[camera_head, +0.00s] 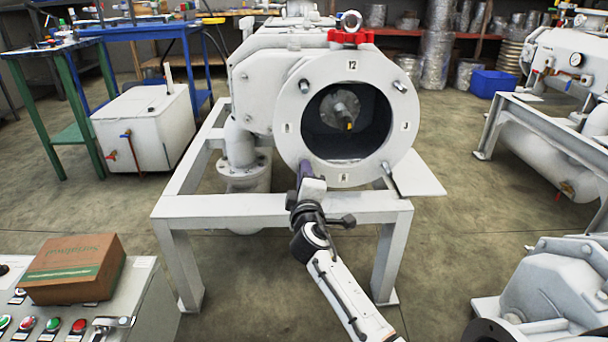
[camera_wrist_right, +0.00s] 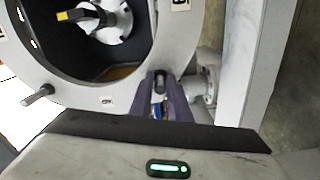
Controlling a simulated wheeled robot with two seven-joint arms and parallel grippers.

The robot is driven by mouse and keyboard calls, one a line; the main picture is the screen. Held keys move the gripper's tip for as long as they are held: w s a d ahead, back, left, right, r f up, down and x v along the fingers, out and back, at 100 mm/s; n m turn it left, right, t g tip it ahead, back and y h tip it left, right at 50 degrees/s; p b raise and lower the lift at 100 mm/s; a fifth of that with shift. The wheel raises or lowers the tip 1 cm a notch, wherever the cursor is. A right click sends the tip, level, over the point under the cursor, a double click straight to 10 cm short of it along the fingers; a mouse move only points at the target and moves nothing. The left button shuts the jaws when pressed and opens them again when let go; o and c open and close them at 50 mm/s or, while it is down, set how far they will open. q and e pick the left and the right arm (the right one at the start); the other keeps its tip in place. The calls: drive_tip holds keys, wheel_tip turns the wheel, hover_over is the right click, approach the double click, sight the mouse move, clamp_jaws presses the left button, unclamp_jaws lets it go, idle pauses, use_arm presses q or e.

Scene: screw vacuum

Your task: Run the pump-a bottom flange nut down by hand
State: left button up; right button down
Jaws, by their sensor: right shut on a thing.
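The pump (camera_head: 262,85) stands on a white frame, its round white flange (camera_head: 398,150) facing me with numbered labels. My right gripper (camera_head: 306,176) is at the flange's lower left edge, between the left and bottom labels. In the wrist view, the purple fingers of the right gripper (camera_wrist_right: 160,90) are shut around a small dark part at the flange rim, the flange nut (camera_wrist_right: 159,84). Nut and stud cannot be told apart there, and the fingers hide them in the head view. My left gripper is not in view.
Bare studs stick out of the flange at upper left (camera_head: 304,86), upper right (camera_head: 400,87) and lower right (camera_head: 389,179). The white frame (camera_head: 285,207) runs just below the gripper. A control panel with a cardboard box (camera_head: 72,268) is at lower left.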

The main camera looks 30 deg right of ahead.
drive_tip(key=shift+a+f, duration=0.15)
drive_tip(key=c, duration=1.7)
unclamp_jaws()
drive_tip(key=shift+o, duration=0.2)
